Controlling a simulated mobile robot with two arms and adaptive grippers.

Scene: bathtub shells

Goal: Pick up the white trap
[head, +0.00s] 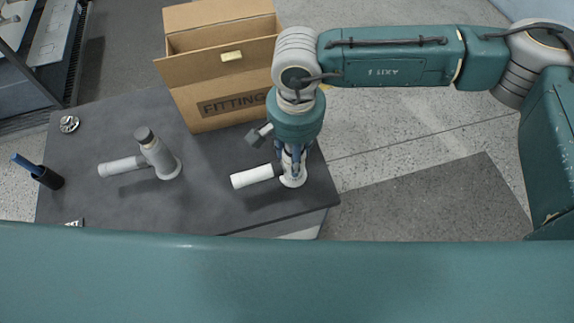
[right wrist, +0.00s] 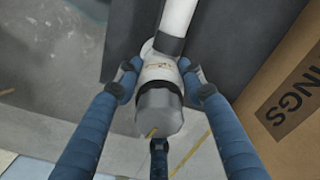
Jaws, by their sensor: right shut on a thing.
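The white trap stands on the dark table at its right part in the head view, its white pipe (head: 252,176) reaching left and its round base showing under my gripper. My right gripper (head: 291,158) comes down over it from above, and its blue fingers hide most of the upright body. In the right wrist view the fingers (right wrist: 160,72) close around the body of the white trap (right wrist: 161,72), below its grey cap (right wrist: 159,108). The white pipe runs to the top of that view. My left gripper is in neither view.
A grey trap (head: 156,152) stands left on the table (head: 215,205). A metal drain part (head: 69,124) and a black cup (head: 47,178) with a blue item lie at the left. Bare table separates the traps.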

